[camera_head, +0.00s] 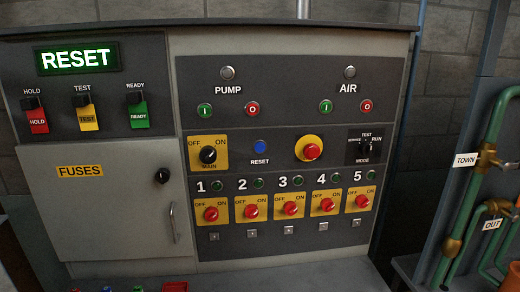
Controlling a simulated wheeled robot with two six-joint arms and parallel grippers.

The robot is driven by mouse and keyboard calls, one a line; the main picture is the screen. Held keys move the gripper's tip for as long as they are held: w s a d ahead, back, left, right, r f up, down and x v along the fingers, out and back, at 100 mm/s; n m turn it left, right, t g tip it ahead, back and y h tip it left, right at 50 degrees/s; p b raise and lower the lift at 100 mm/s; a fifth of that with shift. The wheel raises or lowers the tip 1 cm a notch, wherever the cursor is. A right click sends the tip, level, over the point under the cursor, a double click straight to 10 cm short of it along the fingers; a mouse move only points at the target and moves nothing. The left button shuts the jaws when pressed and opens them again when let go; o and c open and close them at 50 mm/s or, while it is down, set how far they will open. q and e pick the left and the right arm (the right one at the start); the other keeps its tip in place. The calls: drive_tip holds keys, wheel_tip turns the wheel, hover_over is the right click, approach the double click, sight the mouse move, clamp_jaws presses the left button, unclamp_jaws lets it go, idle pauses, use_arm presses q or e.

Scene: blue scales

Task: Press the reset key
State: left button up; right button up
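The reset key is a round blue button (260,147) in the middle of the grey control panel, with the label RESET printed below it. It sits between the black MAIN knob (208,155) on a yellow plate and the red mushroom button (311,149) on a yellow disc. A lit green RESET sign (77,59) shows at the panel's upper left. Neither of my grippers is in view, and nothing covers the blue button.
Green and red PUMP and AIR buttons sit above the blue button, and a row of red knobs (291,208) below. The fuse door (110,205) at left has a handle. Green pipes (470,190) stand at right. Small coloured items lie at the bottom edge.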

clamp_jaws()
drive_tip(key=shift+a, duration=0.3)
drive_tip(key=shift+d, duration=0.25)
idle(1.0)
